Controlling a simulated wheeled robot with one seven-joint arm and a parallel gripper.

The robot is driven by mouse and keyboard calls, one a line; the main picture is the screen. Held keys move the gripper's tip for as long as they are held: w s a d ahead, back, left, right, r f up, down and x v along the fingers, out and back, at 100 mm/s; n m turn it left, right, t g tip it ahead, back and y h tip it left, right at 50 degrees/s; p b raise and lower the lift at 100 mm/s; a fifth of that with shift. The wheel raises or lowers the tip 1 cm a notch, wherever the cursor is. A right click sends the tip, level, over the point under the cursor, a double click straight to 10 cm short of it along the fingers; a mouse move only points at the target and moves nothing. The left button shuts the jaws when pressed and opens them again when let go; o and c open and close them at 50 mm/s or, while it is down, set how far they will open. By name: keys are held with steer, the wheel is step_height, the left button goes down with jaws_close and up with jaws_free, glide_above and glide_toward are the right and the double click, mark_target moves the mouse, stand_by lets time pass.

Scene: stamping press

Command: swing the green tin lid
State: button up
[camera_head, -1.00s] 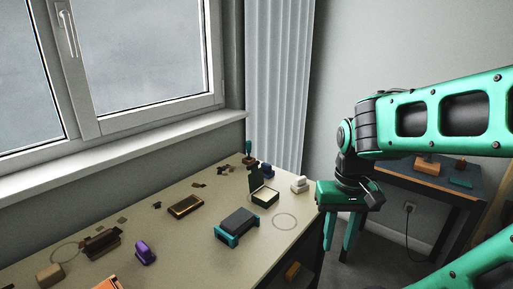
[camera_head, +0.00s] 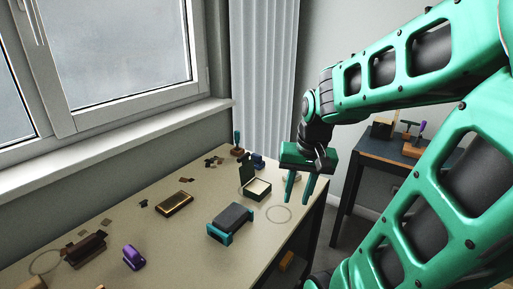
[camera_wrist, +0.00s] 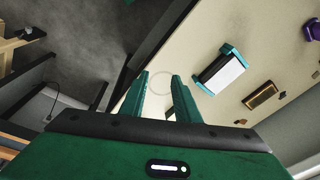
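The green tin (camera_head: 257,190) stands near the far right corner of the beige table, with a pale inside. Its green lid (camera_head: 246,172) stands up, open, at the tin's back left edge. My gripper (camera_head: 299,190) is to the right of the tin in the head view, by the table's right edge, apart from the tin and lid. Its two green fingers point down with a gap between them, and nothing shows in it. The fingers also show in the wrist view (camera_wrist: 158,88), where I cannot make out the tin.
A grey block with teal ends (camera_head: 230,223) lies in front of the tin. A dark gold-edged tray (camera_head: 174,203) and a purple stamp (camera_head: 133,257) are farther left. A drawn circle (camera_head: 279,214) marks clear table. A second dark table (camera_head: 378,157) stands behind my arm.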

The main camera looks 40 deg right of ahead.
steer(key=w+d+m+t+y, duration=0.1)
steer(key=w+d+m+t, duration=0.2)
steer(key=w, duration=1.2)
steer(key=m+t+y, duration=0.2)
steer(key=m+t, duration=0.1)
glide_toward(245, 156)
steer(key=f, duration=0.1)
steer(key=x, duration=0.8)
steer(key=shift+w+a+r, duration=0.1)
steer(key=shift+w, duration=0.2)
steer(key=shift+t, duration=0.3)
steer(key=c, duration=0.5)
